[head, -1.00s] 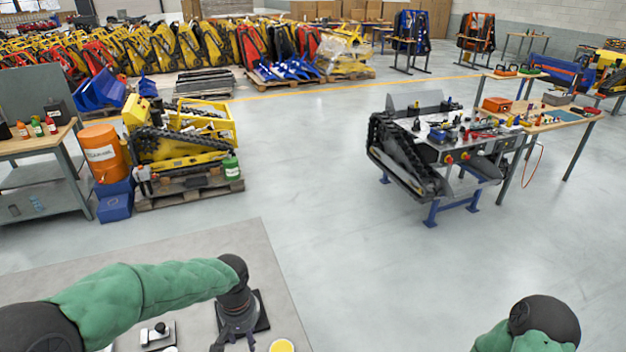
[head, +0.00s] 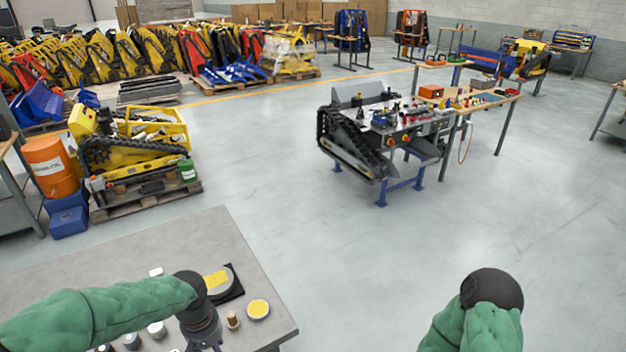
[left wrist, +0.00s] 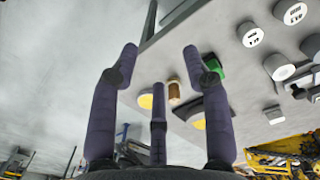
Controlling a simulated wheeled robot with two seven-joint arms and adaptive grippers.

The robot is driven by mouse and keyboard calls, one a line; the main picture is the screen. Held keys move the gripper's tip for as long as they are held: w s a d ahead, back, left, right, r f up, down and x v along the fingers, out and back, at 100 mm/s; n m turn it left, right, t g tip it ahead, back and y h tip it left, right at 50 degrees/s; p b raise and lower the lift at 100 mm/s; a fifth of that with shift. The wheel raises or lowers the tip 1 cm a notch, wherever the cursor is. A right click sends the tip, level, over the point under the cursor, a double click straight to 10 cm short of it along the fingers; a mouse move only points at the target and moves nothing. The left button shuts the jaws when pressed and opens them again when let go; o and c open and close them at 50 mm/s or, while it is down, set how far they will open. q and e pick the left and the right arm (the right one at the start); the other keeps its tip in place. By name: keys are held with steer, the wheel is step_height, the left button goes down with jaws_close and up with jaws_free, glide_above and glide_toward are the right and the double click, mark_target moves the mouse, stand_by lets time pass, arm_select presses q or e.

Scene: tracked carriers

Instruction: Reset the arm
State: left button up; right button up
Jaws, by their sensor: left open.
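My left gripper (head: 205,338) is over the front of the grey table (head: 100,245) in the head view, only partly in the frame. In the left wrist view its three dark fingers (left wrist: 160,62) are spread with nothing between them. Past the fingers lie a small brown cylinder (left wrist: 174,91), a yellow disc (left wrist: 146,102) and a green item (left wrist: 214,66). My right arm shows at the lower right of the head view, but its gripper is out of frame.
On the table are a yellow-topped round item (head: 217,280) on a black square base, a yellow disc (head: 258,309), a brown cylinder (head: 233,320) and pale round pieces (head: 157,330). A tracked carrier (head: 350,140) stands beyond, with clear floor (head: 400,240) before it.

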arm_select(q)
steer(key=s+d+f+m+h+b, duration=0.1)
steer(key=d+f+h, duration=0.1)
steer(key=d+f, duration=0.5)
steer(key=s+d+f+h, duration=0.1)
steer(key=d+f, duration=0.2)
steer(key=f, duration=0.7)
steer(key=s+d+f+b, duration=0.1)
steer(key=s+d+f, duration=0.2)
steer(key=s+f, duration=0.5)
step_height(320, 180, down, 3)
steer(key=shift+s+d+f+h, duration=0.15)
steer(key=shift+d+f+h, duration=0.05)
steer(key=shift+d+h, duration=0.2)
arm_select(e)
steer(key=f, duration=0.2)
steer(key=shift+w+f, duration=0.3)
steer(key=shift+f, duration=0.05)
